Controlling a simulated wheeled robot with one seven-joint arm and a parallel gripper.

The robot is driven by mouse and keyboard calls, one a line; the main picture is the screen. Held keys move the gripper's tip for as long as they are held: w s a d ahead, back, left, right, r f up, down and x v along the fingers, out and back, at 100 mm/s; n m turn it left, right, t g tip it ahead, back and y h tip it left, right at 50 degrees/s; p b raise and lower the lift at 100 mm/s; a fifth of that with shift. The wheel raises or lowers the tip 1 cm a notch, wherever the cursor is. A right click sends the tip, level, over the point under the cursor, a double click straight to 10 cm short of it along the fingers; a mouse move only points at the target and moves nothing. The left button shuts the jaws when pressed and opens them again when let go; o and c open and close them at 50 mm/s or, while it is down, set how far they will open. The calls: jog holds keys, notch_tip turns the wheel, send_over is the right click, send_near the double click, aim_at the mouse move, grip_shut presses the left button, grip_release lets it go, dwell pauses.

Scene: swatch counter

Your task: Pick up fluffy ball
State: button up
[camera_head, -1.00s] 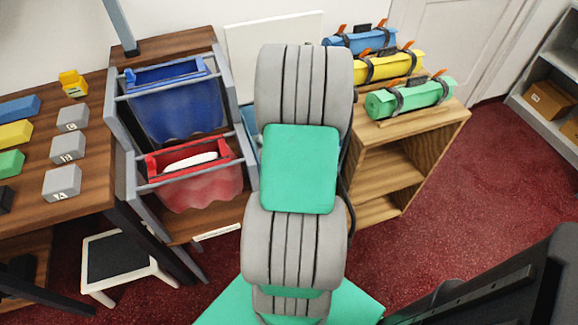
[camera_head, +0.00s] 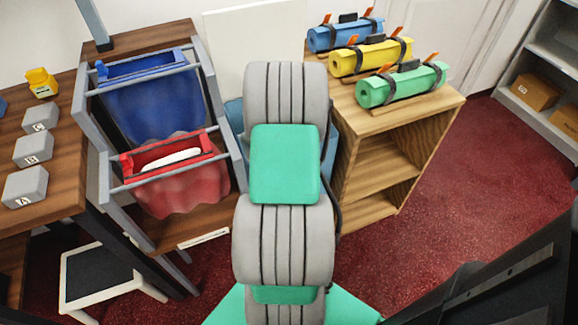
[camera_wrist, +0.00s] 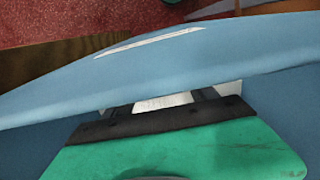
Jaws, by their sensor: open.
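I see no fluffy ball in either view. My gripper (camera_wrist: 165,101) shows at the lower middle of the wrist view, with a dark bar and two short dark fingers set apart. It is open, and a pale patch shows between the fingers. A large blue curved surface (camera_wrist: 200,60) with a white strip fills the wrist view around the fingers; I cannot tell whether they touch it. In the head view my own arm hides my gripper and most of a blue thing (camera_head: 234,112) behind it.
A blue bag (camera_head: 155,105) and a red bag (camera_head: 185,190) hang in a grey frame on the left. A wooden shelf (camera_head: 385,130) on the right bears blue (camera_head: 345,35), yellow (camera_head: 370,58) and green (camera_head: 400,86) rolls. Red floor (camera_head: 440,200) lies open at right.

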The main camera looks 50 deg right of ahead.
jog(key=c, duration=0.9)
jog(key=shift+o, duration=0.2)
jog(key=shift+r, duration=0.1)
